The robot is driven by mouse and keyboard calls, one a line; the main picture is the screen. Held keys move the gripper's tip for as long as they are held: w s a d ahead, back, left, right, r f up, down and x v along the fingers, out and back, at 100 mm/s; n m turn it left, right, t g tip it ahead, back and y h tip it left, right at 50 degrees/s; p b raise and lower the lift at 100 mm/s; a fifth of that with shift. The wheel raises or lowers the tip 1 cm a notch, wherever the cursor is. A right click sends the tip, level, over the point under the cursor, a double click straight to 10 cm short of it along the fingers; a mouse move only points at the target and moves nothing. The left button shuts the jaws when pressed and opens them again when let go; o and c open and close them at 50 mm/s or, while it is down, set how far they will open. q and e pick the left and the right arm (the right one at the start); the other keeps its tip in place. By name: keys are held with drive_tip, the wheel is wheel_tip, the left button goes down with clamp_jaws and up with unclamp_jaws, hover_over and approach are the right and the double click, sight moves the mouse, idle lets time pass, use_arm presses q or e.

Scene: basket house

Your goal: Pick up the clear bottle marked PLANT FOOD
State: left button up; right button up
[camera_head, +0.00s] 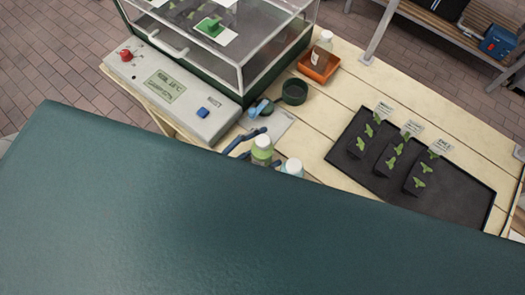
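No label reading PLANT FOOD can be made out. A clear-looking bottle (322,48) with a white cap and brownish lower part stands in a small orange tray (318,68) at the upper middle of the wooden table. A green bottle (261,152) with a white cap stands nearer, its lower part hidden. Beside it on the right, another pale-capped bottle (292,166) shows only its top. Neither my left nor my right gripper is in view.
A large dark teal surface (200,220) covers the lower view and hides the table's near side. A lidded propagator (215,60) with a control panel stands at left. A dark tray (460,200) with seedlings is at right. A dark green pot (294,92) stands near the orange tray.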

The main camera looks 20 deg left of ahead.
use_arm(q)
drive_tip(key=c, duration=1.1)
drive_tip(key=shift+o, duration=0.2)
drive_tip(key=shift+r, duration=0.15)
